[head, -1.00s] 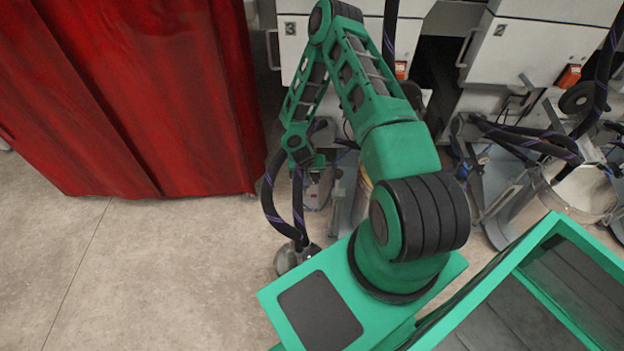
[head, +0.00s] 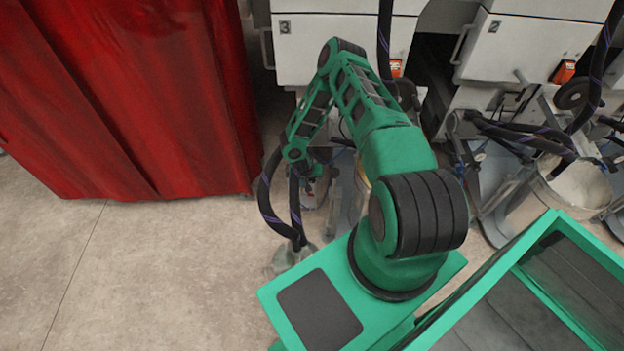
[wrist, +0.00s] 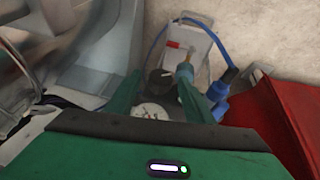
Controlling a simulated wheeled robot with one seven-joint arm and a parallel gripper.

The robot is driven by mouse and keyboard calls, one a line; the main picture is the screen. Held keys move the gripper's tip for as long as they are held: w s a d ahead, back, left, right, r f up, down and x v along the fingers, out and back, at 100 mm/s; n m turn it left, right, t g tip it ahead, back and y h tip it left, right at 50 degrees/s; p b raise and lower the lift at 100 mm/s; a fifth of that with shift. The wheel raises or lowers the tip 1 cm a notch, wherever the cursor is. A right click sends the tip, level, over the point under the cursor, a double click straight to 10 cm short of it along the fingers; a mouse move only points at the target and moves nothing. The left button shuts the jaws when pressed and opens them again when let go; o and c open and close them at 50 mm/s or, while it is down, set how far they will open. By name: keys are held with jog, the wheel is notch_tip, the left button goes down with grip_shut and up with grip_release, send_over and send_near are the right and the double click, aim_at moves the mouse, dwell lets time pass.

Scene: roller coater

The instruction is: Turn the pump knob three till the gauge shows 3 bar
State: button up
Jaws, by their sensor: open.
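The black pump knob (wrist: 160,80) with a light mark shows between the two green fingers of my gripper (wrist: 161,76) in the wrist view. The fingers are open, one on each side of the knob; I cannot tell whether they touch it. A round white gauge face (wrist: 151,112) lies just nearer than the knob, partly hidden by my gripper body. Its reading is too small to make out. In the head view my gripper (head: 312,172) hangs low beneath the coater unit marked 3 (head: 340,50), and the knob cannot be made out there.
A brass fitting (wrist: 185,72), a red lever (wrist: 173,44) and a blue hose (wrist: 155,48) sit close around the knob. A red curtain (head: 120,100) hangs at the left. Dark hoses (head: 267,195) hang beside my gripper. Unit 2 (head: 520,48) stands at the right.

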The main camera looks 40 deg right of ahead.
jog(key=c, duration=1.1)
jog(key=shift+o, duration=0.2)
jog(key=shift+d, duration=0.1)
jog(key=shift+s+d+m+t+y, duration=0.1)
jog(key=shift+s+m+t+y, duration=0.15)
jog(key=shift+t+y, duration=0.7)
jog(key=shift+w, duration=0.1)
jog(key=o, duration=1.1)
jog(key=shift+c, duration=0.2)
